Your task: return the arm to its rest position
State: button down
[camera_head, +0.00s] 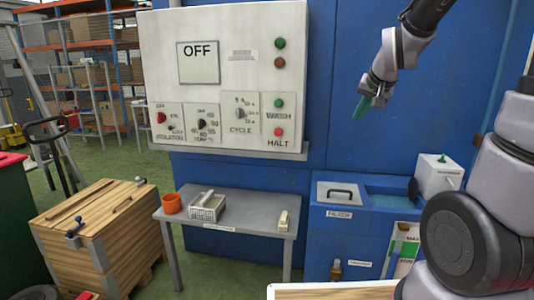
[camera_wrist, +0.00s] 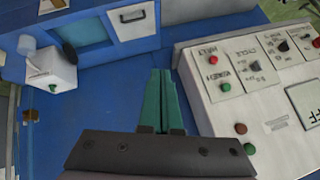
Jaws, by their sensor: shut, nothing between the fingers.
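My gripper (camera_head: 363,108) is raised in front of the blue wall, to the right of the control panel. Its green fingers are together and hold nothing. In the wrist view the shut fingers (camera_wrist: 162,90) point at the blue surface, with the control panel (camera_wrist: 265,85) to their right. My arm comes in from the upper right and right edge in the head view. The fingers touch nothing that I can see.
The white panel (camera_head: 225,20) reads OFF. Below stands a grey table (camera_head: 240,228) with an orange cup (camera_head: 171,203), a grey basket (camera_head: 207,208) and a small pale object (camera_head: 284,219). A blue sink unit (camera_head: 350,222) stands right; a wooden crate (camera_head: 125,235) stands left.

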jog(key=s+a+r, duration=0.1)
jog(key=s+r, duration=0.2)
jog(key=s, duration=0.7)
jog(key=s+r+g+y, duration=0.1)
jog(key=s+r, duration=0.3)
jog(key=s, duration=0.6)
jog(key=shift+s+a+n, duration=0.3)
jog(key=shift+s+a, duration=0.1)
jog(key=shift+a, duration=0.1)
